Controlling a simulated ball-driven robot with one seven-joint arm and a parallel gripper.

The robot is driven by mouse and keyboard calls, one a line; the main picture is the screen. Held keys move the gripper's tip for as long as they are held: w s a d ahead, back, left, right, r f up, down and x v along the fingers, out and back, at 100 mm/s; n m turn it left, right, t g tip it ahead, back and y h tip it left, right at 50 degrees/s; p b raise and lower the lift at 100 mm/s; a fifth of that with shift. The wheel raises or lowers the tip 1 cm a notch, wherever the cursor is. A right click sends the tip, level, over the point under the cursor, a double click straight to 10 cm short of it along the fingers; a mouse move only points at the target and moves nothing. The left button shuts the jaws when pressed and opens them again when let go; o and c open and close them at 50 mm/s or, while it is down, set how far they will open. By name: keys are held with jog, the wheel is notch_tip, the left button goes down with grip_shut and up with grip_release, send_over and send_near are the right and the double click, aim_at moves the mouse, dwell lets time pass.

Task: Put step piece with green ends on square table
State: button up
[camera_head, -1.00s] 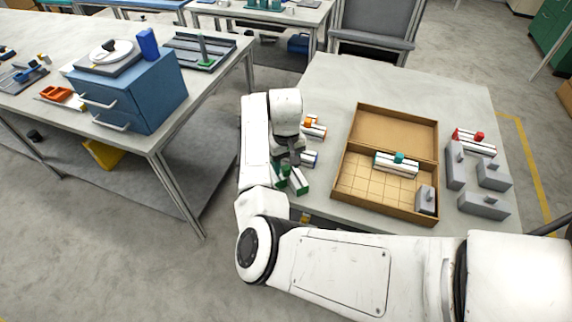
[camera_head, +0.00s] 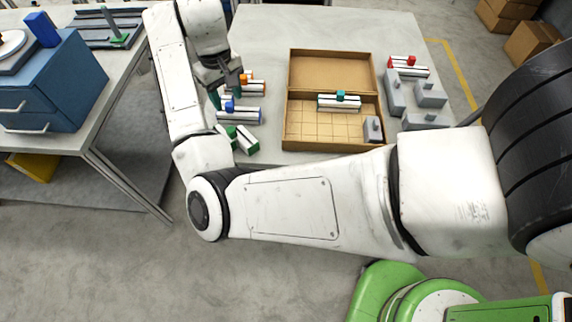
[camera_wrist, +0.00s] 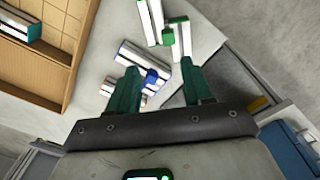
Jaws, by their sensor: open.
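The step piece with green ends (camera_head: 243,140) is white with a green knob and lies tilted near the front left edge of the grey table (camera_head: 262,30). In the wrist view, the green-ended piece (camera_wrist: 181,38) is at top centre, beyond my fingertips. My gripper (camera_head: 226,88) is open, with dark green fingers, beside the orange-ended and blue-ended pieces. In the wrist view, my gripper (camera_wrist: 162,82) holds nothing, and the blue-ended piece (camera_wrist: 132,56) shows just beyond its fingers. I cannot tell the height of the fingers above the table.
An open cardboard box (camera_head: 284,125) holds a teal-knobbed piece (camera_head: 340,101) and a grey block (camera_head: 373,128). A red-knobbed piece (camera_head: 409,66) and grey blocks (camera_head: 431,95) are at the right. The orange-ended piece (camera_head: 250,87) is by my gripper. A blue drawer cabinet (camera_head: 60,90) stands left.

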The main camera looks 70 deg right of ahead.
jog(key=s+f+n+h, duration=0.2)
jog(key=s+f+h, duration=0.1)
jog(key=s+f, duration=0.65)
jog(key=s+a+f+n+t+y, duration=0.1)
jog(key=s+a+f, duration=0.4)
jog(key=s+a, duration=1)
jog(key=shift+s+a+n+y, duration=0.3)
jog(key=shift+s+n+y, duration=0.35)
jog(key=shift+y, duration=0.45)
